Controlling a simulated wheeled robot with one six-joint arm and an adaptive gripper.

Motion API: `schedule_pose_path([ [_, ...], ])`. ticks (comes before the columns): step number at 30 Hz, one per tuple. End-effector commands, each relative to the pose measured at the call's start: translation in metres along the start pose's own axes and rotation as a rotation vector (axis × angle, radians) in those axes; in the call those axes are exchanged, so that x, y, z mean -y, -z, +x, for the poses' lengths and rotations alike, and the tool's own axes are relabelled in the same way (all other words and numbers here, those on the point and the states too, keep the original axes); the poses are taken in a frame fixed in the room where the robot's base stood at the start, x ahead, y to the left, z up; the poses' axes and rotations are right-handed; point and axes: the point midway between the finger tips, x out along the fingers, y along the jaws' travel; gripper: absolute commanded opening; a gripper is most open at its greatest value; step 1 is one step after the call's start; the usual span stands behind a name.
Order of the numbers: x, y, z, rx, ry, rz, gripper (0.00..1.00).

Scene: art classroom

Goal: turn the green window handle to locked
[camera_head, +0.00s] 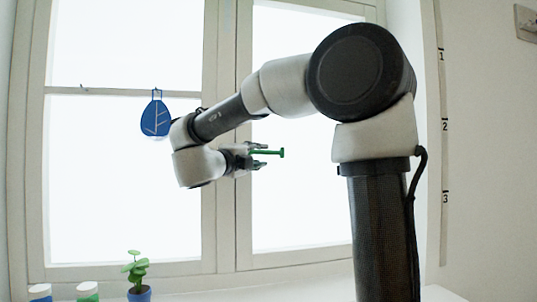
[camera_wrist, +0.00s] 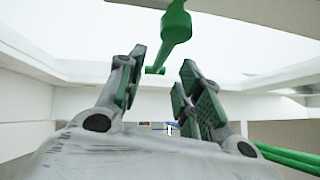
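The green window handle (camera_head: 268,152) is on the window's middle frame post in the head view. Its lever points sideways to the right and ends in a small crosspiece. In the wrist view the handle (camera_wrist: 176,28) comes down from the top edge, with its thin end near the fingertips. My gripper (camera_head: 257,155) is at the handle, its fingers to either side of the lever. In the wrist view my gripper (camera_wrist: 163,72) is open, with a gap between the green-padded fingers. I cannot tell whether a finger touches the handle.
A green bar (camera_wrist: 290,157) crosses the wrist view's lower right.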

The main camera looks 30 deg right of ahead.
Motion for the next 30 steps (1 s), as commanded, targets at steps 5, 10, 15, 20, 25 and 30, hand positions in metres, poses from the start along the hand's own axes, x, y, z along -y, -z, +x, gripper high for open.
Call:
schedule_pose_path([
  [5, 0.000, 0.001, 0.032, -0.002, 0.001, -0.001, 0.35],
  [10, 0.000, 0.000, 0.056, 0.000, 0.001, -0.001, 0.35],
  [15, 0.000, 0.000, 0.066, 0.003, 0.001, -0.001, 0.35],
  [20, 0.000, -0.001, 0.066, 0.004, 0.001, -0.001, 0.35],
  [25, 0.000, -0.001, 0.066, 0.004, 0.001, -0.001, 0.17],
  [30, 0.000, 0.000, 0.066, 0.003, 0.001, -0.001, 0.00],
])
